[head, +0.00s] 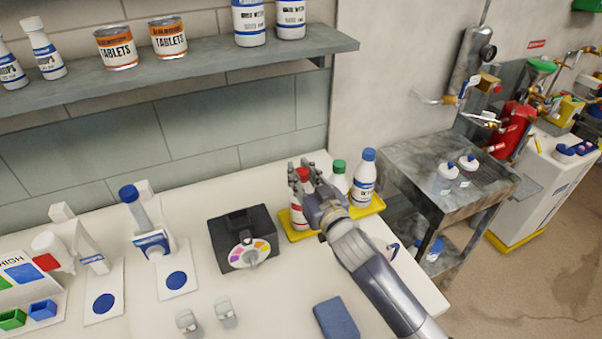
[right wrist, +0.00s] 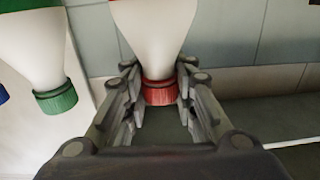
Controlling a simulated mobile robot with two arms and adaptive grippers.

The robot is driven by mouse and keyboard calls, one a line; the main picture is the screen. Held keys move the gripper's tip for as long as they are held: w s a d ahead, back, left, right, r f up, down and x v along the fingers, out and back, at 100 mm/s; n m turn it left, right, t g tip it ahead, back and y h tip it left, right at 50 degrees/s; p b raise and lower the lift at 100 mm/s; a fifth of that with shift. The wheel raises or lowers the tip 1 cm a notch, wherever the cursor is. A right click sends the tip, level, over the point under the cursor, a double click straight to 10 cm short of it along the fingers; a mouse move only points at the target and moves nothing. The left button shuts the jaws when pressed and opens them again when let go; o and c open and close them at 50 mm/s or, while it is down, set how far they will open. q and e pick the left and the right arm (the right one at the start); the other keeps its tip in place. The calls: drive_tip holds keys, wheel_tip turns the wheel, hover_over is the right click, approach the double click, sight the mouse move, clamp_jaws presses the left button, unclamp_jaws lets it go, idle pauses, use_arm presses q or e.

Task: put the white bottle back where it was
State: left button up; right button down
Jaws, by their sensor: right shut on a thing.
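My right gripper (head: 303,178) is shut on a white bottle with a red cap (head: 297,214). In the right wrist view the fingers (right wrist: 158,98) close around the red cap and neck of this bottle (right wrist: 150,25). The bottle is upright over the left end of a yellow tray (head: 288,233); I cannot tell if its base touches the tray. A white bottle with a green cap (head: 338,178) and one with a blue cap (head: 364,180) stand on the right part of the tray, partly behind my gripper. My left gripper is not in view.
A black device with a coloured dial (head: 245,240) stands left of the tray. A blue block (head: 336,318) and two small jars (head: 224,312) are in front. A shelf (head: 180,68) with cans and bottles hangs above. A metal side table (head: 440,185) is on the right.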

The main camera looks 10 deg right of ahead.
drive_tip(key=shift+f, duration=0.15)
drive_tip(key=c, duration=1.5)
unclamp_jaws()
drive_tip(key=shift+o, duration=0.9)
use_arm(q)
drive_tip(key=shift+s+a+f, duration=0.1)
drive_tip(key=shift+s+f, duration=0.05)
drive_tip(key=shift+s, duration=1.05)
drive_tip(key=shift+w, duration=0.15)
